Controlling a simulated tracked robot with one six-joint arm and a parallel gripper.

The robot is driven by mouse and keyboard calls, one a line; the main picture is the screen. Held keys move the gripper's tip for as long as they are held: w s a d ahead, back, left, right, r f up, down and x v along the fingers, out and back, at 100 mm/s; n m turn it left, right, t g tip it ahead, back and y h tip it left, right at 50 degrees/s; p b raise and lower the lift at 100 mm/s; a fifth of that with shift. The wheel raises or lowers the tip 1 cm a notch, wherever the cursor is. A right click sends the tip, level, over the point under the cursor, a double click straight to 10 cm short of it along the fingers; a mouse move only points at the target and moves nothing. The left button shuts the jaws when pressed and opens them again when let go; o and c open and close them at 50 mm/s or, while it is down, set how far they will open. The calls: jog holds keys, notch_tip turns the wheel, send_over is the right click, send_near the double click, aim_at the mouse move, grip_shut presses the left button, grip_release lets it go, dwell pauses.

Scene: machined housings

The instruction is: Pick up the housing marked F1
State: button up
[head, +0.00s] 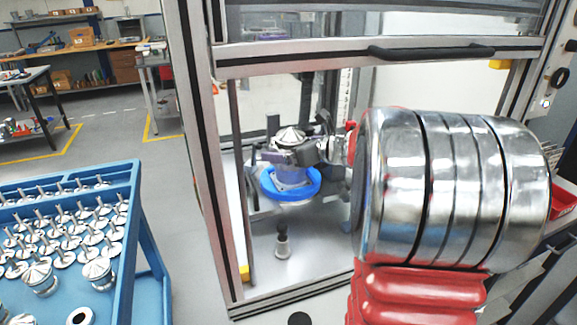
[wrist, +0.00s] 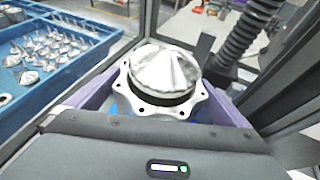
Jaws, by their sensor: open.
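A shiny metal housing (head: 291,136) with a conical top stands inside the framed enclosure, at a blue ring (head: 312,190). In the wrist view the housing (wrist: 168,72) shows its ribbed cone, a dark groove and a scalloped flange with bolt holes. No F1 mark can be read on it. My gripper (head: 288,168) is at the housing, its purple-grey jaws open on either side of it. In the wrist view the jaws of my gripper (wrist: 162,108) flank the flange. The housing's lower part is hidden, and I cannot tell whether the jaws touch it.
The enclosure's metal frame (head: 207,150) stands close to the left, with a crossbar above. A small post (head: 282,243) stands on the enclosure floor. A blue bin (head: 128,230) at left holds many stemmed parts and several cone-topped pieces. A red tray (head: 562,197) is at the far right.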

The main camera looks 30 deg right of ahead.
jog(key=shift+c, duration=0.5)
jog(key=c, duration=1.8)
jog(key=shift+o, duration=0.2)
jog(key=shift+r, duration=0.2)
